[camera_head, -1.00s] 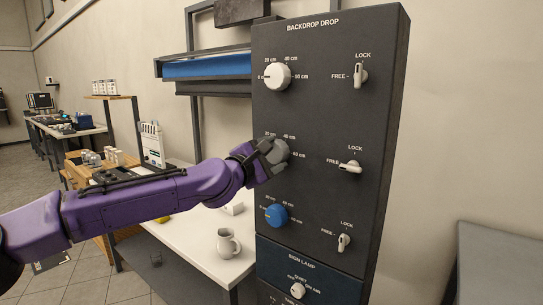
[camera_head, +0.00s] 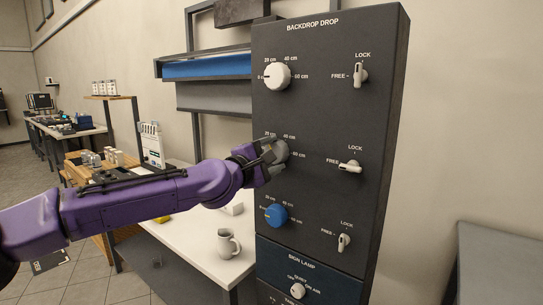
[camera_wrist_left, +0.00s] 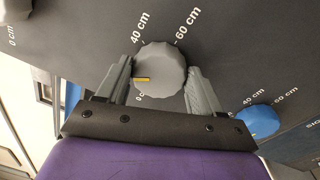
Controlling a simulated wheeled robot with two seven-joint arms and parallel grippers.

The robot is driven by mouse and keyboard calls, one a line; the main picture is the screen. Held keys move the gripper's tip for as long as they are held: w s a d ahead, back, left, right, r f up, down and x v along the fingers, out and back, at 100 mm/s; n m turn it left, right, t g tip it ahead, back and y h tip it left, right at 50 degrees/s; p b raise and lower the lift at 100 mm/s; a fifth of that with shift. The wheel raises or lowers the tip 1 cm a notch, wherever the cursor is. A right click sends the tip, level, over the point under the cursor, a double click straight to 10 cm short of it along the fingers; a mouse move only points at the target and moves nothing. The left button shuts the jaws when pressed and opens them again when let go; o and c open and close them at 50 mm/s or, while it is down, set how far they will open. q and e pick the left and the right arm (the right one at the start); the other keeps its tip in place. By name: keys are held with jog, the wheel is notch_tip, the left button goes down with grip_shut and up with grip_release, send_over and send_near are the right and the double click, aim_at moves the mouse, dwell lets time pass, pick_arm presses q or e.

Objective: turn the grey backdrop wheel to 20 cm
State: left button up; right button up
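The grey backdrop wheel (camera_head: 281,151) is the middle knob on the dark "BACKDROP DROP" panel. It also shows in the left wrist view (camera_wrist_left: 161,68). Its yellow mark there points left, between the 0 and 40 cm labels; the 20 cm label is hidden behind a finger. My left gripper (camera_head: 271,158) is at the wheel, its fingers spread on either side of it. In the left wrist view the fingers (camera_wrist_left: 160,82) stand wide, close beside the rim. The grey backdrop (camera_head: 214,98) hangs below the blue one. My right gripper is not in view.
A white wheel (camera_head: 277,76) is above and a blue wheel (camera_head: 276,215) below. White lock levers, such as the middle one (camera_head: 351,166), are to the right. A jug (camera_head: 228,243) stands on the white table (camera_head: 190,245) beside the panel.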

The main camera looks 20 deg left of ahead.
pick_arm(q)
jog(key=o, duration=0.4)
jog(key=shift+c, duration=0.2)
jog(key=b+v, duration=0.1)
jog(key=v, duration=0.9)
jog(key=shift+s, duration=0.2)
